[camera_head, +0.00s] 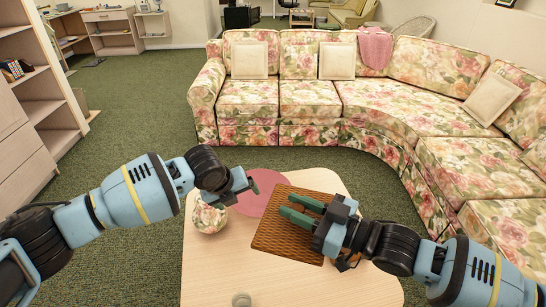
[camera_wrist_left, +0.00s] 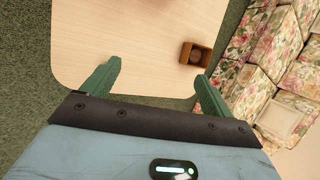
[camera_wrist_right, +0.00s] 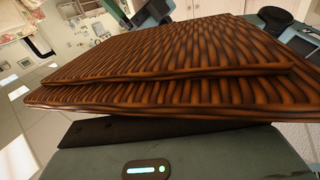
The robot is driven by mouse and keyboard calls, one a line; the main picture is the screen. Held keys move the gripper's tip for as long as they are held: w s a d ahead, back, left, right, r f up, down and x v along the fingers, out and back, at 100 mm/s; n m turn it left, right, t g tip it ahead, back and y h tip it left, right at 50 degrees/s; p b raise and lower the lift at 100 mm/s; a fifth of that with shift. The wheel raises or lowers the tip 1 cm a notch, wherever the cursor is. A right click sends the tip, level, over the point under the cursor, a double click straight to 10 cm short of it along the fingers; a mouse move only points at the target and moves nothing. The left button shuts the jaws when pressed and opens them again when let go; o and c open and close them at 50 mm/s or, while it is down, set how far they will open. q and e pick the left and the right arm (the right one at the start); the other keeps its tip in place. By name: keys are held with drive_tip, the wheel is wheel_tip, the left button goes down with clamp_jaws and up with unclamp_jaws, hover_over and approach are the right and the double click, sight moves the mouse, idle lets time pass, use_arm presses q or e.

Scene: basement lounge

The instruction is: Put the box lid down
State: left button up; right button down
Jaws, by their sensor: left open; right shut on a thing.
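The box lid (camera_head: 275,237) is a brown woven square panel with a stepped edge, over the light wooden table. My right gripper (camera_head: 287,205) is shut on it. The lid also fills the middle of the right wrist view (camera_wrist_right: 170,60). I cannot tell from the head view whether it touches the table. My left gripper (camera_head: 250,186) is open and empty above the table's left side; its spread fingers show in the left wrist view (camera_wrist_left: 160,85). A small open brown box (camera_wrist_left: 195,54) with a roundish dark thing inside stands on the table there; I cannot make it out in the head view.
The table (camera_head: 205,275) has a pink round mat (camera_head: 262,203), a floral round pot (camera_head: 208,218) below my left gripper, and a small jar (camera_head: 241,299) at the near edge. The table's near left is clear. A floral sofa (camera_head: 350,110) curves behind and right.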

drive_tip(key=shift+d, duration=0.1)
use_arm(q)
drive_tip(key=s+d+r+m+g, duration=0.1)
drive_tip(key=s+d+r+m, duration=0.25)
drive_tip(key=r, duration=0.45)
drive_tip(key=s+d+r+m+g, duration=0.2)
drive_tip(key=s+d+r, duration=0.25)
drive_tip(key=r, duration=0.25)
drive_tip(key=s+d+r+m+g, duration=0.1)
drive_tip(key=s+d+r+m, duration=0.25)
drive_tip(key=r, duration=0.45)
drive_tip(key=x, duration=0.7)
drive_tip(key=a+x, duration=0.1)
drive_tip(key=x, duration=0.3)
drive_tip(key=shift+s+f, duration=0.45)
drive_tip(key=c, duration=0.6)
drive_tip(key=shift+c, duration=0.2)
use_arm(e)
drive_tip(key=c, duration=1.1)
unclamp_jaws()
